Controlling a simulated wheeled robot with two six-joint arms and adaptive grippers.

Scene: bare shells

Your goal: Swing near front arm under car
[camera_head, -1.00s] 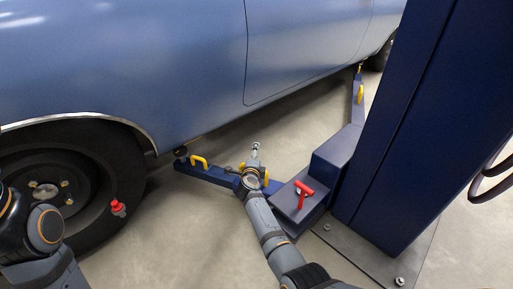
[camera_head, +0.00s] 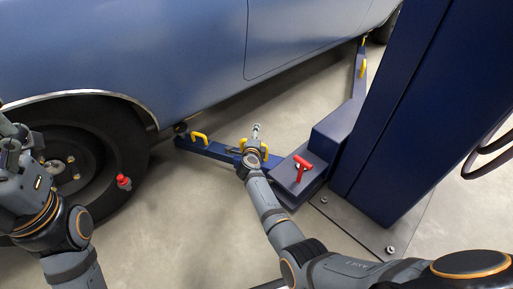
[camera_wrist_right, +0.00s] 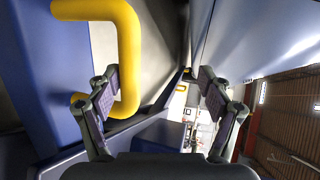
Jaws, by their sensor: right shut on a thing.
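The near lift arm (camera_head: 215,151) is a blue beam reaching left from the column base. Its pad end (camera_head: 180,128) lies by the car's sill, just right of the wheel. It carries a yellow handle (camera_head: 199,136) near the pad and another nearer the column. My right gripper (camera_head: 256,130) is at that second yellow handle, which shows large in the right wrist view (camera_wrist_right: 129,55). I take the gripper as shut on it, though its fingers (camera_wrist_right: 160,85) look well apart there. My left gripper (camera_head: 15,140) is at the left edge before the wheel, its fingers unclear. The car (camera_head: 150,60) is blue.
The dark blue column (camera_head: 410,110) stands at the right on a bolted plate (camera_head: 365,230). A red T-handle (camera_head: 302,166) sits on the blue base block. Another arm (camera_head: 359,75) reaches back along the car. Bare floor (camera_head: 180,220) lies in front.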

